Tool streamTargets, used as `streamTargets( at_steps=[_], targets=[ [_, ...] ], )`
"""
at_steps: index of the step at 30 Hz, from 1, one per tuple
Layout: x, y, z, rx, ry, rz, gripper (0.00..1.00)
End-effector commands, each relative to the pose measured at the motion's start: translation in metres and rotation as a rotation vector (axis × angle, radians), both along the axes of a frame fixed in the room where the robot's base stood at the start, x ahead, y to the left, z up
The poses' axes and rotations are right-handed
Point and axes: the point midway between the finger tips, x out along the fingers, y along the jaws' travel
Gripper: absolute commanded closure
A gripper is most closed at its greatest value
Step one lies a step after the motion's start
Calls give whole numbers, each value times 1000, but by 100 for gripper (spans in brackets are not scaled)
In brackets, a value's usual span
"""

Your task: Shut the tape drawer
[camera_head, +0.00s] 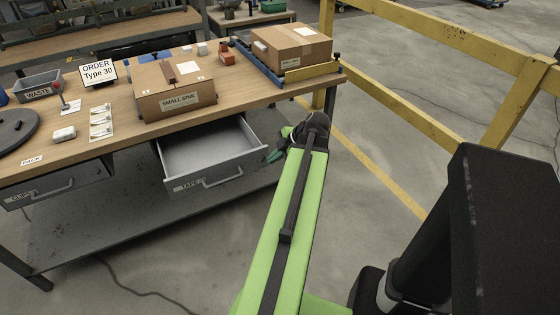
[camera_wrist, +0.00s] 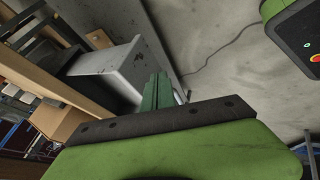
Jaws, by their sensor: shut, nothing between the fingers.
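The tape drawer (camera_head: 205,150) is pulled out from under the workbench and looks empty. Its grey front carries a TAPE label (camera_head: 188,184) and a bar handle (camera_head: 222,178). My gripper (camera_head: 274,155) is at the drawer's right side, near the front corner, with green fingers partly hidden behind my arm. In the wrist view, the shut, empty fingers (camera_wrist: 158,90) appear over the edge of the open drawer (camera_wrist: 112,72). I cannot tell whether they touch it.
The clips drawer (camera_head: 60,185) is left of the tape drawer. A SMALL SINK box (camera_head: 175,100) stands on the workbench (camera_head: 110,145) above. A lower shelf (camera_head: 110,225) lies beneath. A yellow rail (camera_head: 420,40) borders the right side. Floor in front is clear except for a cable.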

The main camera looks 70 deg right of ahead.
Motion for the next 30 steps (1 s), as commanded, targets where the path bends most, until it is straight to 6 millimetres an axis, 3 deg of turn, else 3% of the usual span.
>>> streamTargets(
  at_steps=[1, 4, 6, 12, 25, 30],
  targets=[
    [8, 0, -19, -1, 0, 2, 100],
    [20, -1, -34, 0, 0, 2, 100],
    [30, -13, -22, 0, 1, 1, 100],
    [45, -25, -22, -1, 1, 0, 100],
    [47, -27, -22, 0, 1, -1, 100],
    [51, -42, -22, 0, 1, -13, 100]
  ],
)
